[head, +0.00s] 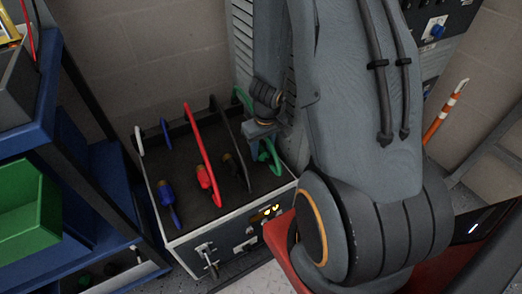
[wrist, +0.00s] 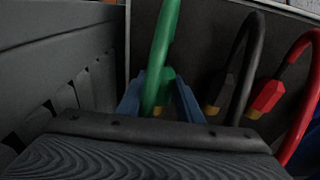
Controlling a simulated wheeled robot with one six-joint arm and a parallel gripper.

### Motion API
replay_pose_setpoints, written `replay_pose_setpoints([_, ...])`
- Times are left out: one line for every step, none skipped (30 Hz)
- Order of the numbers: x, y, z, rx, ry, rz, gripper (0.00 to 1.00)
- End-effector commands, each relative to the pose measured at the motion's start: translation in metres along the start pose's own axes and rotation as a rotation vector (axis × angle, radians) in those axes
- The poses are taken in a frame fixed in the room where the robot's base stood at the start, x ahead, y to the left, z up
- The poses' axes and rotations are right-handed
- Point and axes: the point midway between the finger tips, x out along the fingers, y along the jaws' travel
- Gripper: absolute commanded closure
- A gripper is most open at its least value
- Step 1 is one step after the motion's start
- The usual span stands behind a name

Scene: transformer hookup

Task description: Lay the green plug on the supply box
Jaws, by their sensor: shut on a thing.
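The green plug (head: 269,156) is at the right part of the supply box (head: 220,228), low at its dark top. In the head view I cannot tell whether it touches that top. My gripper (head: 259,142) points down there, its blue fingers around the green plug's cable end. In the wrist view, my gripper (wrist: 160,100) is shut on the green plug (wrist: 166,80), whose green cable arches up between the blue fingers. My arm hides part of the box's right side in the head view.
A black plug (head: 230,163), a red plug (head: 206,178) and a blue plug (head: 166,194) with their cables lie on the box to the left. A blue shelf with a green bin (head: 28,222) stands at the left. A grey louvred cabinet (head: 243,45) rises behind the box.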

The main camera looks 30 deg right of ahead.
Motion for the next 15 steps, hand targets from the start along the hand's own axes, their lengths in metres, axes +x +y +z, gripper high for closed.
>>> replay_pose_setpoints([0.0000,0.0001,-0.0001,0.000,0.000,0.000,0.96])
replay_pose_setpoints([-0.0001,0.0001,-0.0001,0.000,0.000,0.000,0.96])
replay_pose_setpoints([-0.0002,0.0001,-0.0001,0.000,0.000,0.000,0.96])
replay_pose_setpoints([-0.0003,0.0001,-0.0001,0.000,0.000,0.000,0.96])
replay_pose_setpoints([-0.0004,0.0001,-0.0001,0.000,0.000,0.000,0.96])
replay_pose_setpoints([-0.0004,0.0001,-0.0001,0.000,0.000,0.000,0.96])
replay_pose_setpoints([-0.0004,0.0001,-0.0001,0.000,0.000,0.000,0.66])
replay_pose_setpoints([-0.0004,0.0001,-0.0001,0.000,0.001,0.000,0.61])
replay_pose_setpoints([-0.0004,0.0001,-0.0002,0.000,0.001,0.000,0.54])
replay_pose_setpoints([-0.0004,0.0001,-0.0002,0.000,0.000,0.000,0.49])
replay_pose_setpoints([-0.0004,0.0001,-0.0002,0.000,0.001,0.000,0.46])
replay_pose_setpoints([-0.0003,0.0001,-0.0002,0.000,0.000,0.000,0.46])
replay_pose_setpoints([-0.0003,0.0002,-0.0002,0.000,0.001,0.000,0.46])
replay_pose_setpoints([-0.0003,0.0001,-0.0002,0.000,0.000,0.000,0.46])
replay_pose_setpoints([-0.0003,0.0001,-0.0002,0.000,0.000,0.000,0.46])
